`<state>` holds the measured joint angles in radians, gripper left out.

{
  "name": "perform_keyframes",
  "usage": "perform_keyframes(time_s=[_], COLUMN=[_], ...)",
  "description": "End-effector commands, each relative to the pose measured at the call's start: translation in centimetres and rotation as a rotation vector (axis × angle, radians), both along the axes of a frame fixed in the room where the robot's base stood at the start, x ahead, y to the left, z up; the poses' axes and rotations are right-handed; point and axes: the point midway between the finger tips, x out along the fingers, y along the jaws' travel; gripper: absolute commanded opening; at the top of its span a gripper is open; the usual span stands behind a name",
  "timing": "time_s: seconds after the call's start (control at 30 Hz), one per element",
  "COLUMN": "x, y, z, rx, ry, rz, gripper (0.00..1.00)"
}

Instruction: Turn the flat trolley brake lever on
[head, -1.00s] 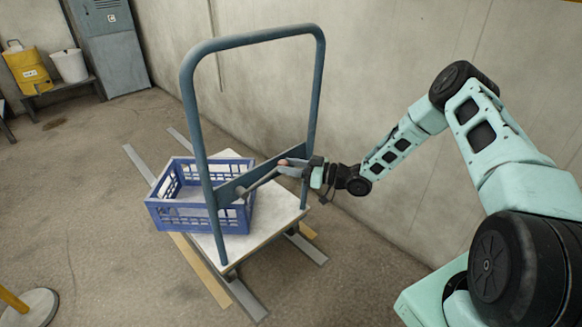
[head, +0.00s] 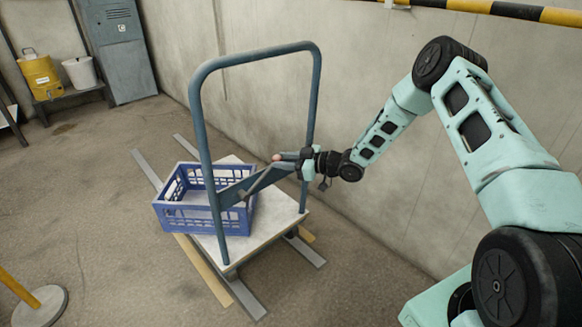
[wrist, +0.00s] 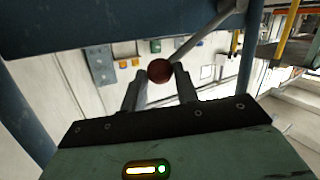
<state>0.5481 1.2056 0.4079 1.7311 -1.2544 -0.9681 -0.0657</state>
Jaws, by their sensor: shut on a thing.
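The flat trolley (head: 262,228) stands on the floor, with a white deck and a tall blue-grey handle frame (head: 200,125). The brake lever (head: 259,183) is a thin grey rod at the frame's crossbar, slanting up to the right to a dark red ball knob. My gripper (head: 283,157) is shut on the lever's knob, close to the frame's right post. In the wrist view the knob (wrist: 160,71) sits between my two fingertips. The rod (wrist: 207,35) runs from it to the upper right.
A blue crate (head: 185,217) stands on the deck behind the frame. The concrete wall (head: 375,170) is close behind and right of my arm. A yellow post with a round base (head: 42,305) stands at lower left.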

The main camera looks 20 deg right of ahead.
Motion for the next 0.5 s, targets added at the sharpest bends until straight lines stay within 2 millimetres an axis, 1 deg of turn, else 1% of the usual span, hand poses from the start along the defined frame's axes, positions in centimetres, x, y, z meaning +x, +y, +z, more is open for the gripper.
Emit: perform_keyframes(time_s=[0.03, 0.1, 0.27, 0.5], x=[-0.1, -0.3, -0.8, -1.7], y=[0.7, 1.3, 2.9, 5.7], z=[1.4, 2.3, 4.0, 5.9], rx=[-0.043, -0.106, -0.250, -0.466], ry=[-0.012, -0.034, -0.081, -0.153], rz=[0.007, 0.008, 0.008, 0.009], gripper=[0.00, 0.00, 0.00, 0.00])
